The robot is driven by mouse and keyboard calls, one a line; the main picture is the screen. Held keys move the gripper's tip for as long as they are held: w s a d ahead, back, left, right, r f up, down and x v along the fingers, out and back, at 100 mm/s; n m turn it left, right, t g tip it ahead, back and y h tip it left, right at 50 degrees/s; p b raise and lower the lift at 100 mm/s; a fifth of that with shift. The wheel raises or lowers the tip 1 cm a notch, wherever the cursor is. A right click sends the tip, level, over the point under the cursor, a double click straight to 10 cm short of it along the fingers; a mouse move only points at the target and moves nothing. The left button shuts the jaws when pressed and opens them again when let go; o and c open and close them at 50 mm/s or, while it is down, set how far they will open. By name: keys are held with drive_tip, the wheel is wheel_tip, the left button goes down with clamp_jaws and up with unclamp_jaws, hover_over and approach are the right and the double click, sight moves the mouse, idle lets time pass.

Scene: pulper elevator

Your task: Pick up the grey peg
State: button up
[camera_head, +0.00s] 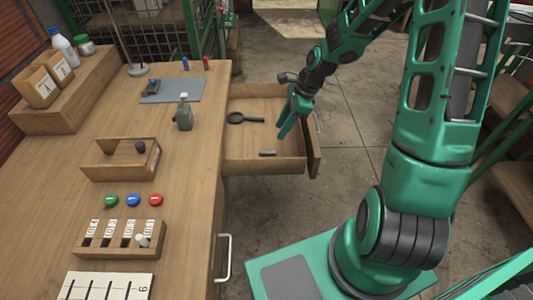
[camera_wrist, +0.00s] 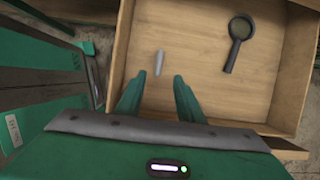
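A small grey peg (camera_head: 267,153) lies on the floor of the open wooden drawer (camera_head: 258,165), near its front side in the head view. In the wrist view the grey peg (camera_wrist: 158,62) is a short, slim light-grey rod, just beyond the gap between my fingertips. My gripper (camera_head: 290,126) hangs over the drawer, pointing down. In the wrist view my gripper (camera_wrist: 158,80) is open and nothing is between its fingers. The peg looks apart from both fingers; the exact height above it cannot be told.
A dark magnifying glass (camera_head: 244,118) lies in the drawer, right of the peg in the wrist view (camera_wrist: 236,42). Drawer walls surround both. The workbench at left holds a slotted rack (camera_head: 118,238) with a pale peg, coloured buttons (camera_head: 133,200) and a wooden tray (camera_head: 97,172).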

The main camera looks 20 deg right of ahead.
approach(268, 151)
drive_tip(key=shift+w+a+f, duration=0.15)
drive_tip(key=shift+a+f, duration=0.2)
drive_tip(key=shift+f, duration=0.15)
drive_tip(key=shift+w+a+f, duration=0.15)
drive_tip(key=shift+a+f, duration=0.2)
drive_tip(key=shift+f, duration=0.15)
drive_tip(key=shift+s+d+x, duration=0.1)
drive_tip(key=shift+d+x, duration=0.05)
drive_tip(key=shift+x, duration=1.2)
drive_tip(key=shift+s+d+x, duration=0.1)
drive_tip(key=shift+d+x, duration=0.05)
drive_tip(key=shift+x, duration=1.2)
drive_tip(key=shift+f, duration=0.15)
clamp_jaws()
